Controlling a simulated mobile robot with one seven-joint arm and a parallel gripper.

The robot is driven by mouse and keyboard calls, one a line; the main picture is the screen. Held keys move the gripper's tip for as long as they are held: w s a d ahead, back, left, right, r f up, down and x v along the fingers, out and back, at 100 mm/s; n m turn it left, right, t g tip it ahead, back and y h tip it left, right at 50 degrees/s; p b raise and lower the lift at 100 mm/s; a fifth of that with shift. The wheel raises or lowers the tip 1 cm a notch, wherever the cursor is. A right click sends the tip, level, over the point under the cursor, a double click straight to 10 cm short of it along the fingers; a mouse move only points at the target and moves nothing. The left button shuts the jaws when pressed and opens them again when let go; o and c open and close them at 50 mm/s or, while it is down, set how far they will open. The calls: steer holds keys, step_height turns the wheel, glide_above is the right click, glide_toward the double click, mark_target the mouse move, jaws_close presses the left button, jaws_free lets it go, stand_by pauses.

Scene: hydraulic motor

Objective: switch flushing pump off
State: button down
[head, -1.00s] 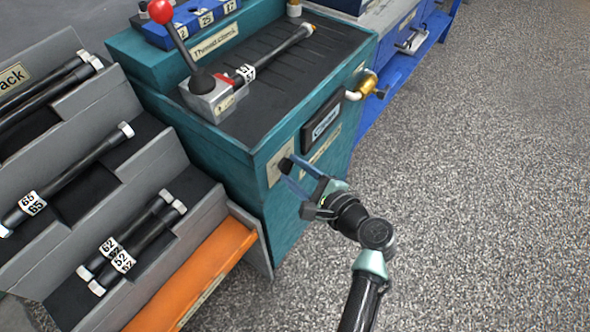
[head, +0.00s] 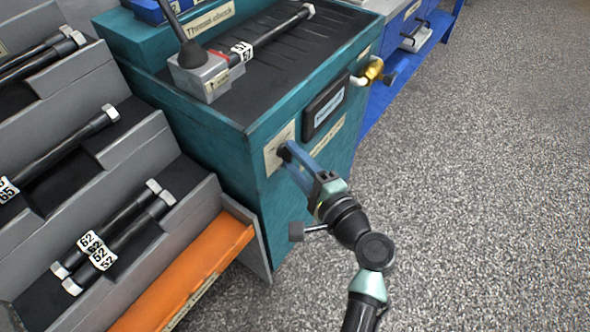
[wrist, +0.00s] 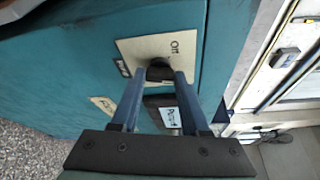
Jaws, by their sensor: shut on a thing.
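The switch is a dark knob (wrist: 159,68) on a cream plate (wrist: 138,47) marked "Off" on the teal cabinet's side. In the head view the plate (head: 270,158) is at the cabinet's near corner, and the fingers cover most of the knob. My gripper (wrist: 159,76) has its blue fingers on either side of the knob, shut on it. In the head view my gripper (head: 287,153) reaches the plate from the lower right. The knob's exact turn is hard to tell.
A dark display panel (head: 325,107) and a brass valve fitting (head: 371,72) are beside the plate on the teal cabinet (head: 225,150). A stepped grey rack (head: 185,190) with dark hoses and an orange tray (head: 190,262) stand left. The floor (head: 480,200) at right is clear.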

steer(key=n+b, duration=0.2)
steer(key=b, duration=0.2)
steer(key=f+n+t+b, duration=0.1)
steer(key=n+b, duration=0.1)
steer(key=b, duration=0.2)
steer(key=shift+f+t+y+b, duration=0.25)
steer(key=shift+t+y+b, duration=0.05)
steer(key=shift+y, duration=0.1)
steer(key=n+y+b, duration=0.1)
steer(key=n+b, duration=0.2)
steer(key=b, duration=0.4)
steer(key=shift+f+n+t, duration=0.1)
steer(key=shift+n+t, duration=0.3)
steer(key=n+y+b, duration=0.1)
steer(key=n+b, duration=0.2)
steer(key=b, duration=0.2)
steer(key=shift+w+d+b, duration=0.1)
steer(key=shift+b, duration=0.25)
steer(key=shift+r+n+y+b, duration=0.25)
steer(key=shift+n+y+b, duration=0.25)
steer(key=shift+b, duration=0.4)
steer(key=shift+r+n, duration=0.15)
steer(key=shift+n, duration=0.25)
steer(key=shift+c, duration=2)
jaws_free()
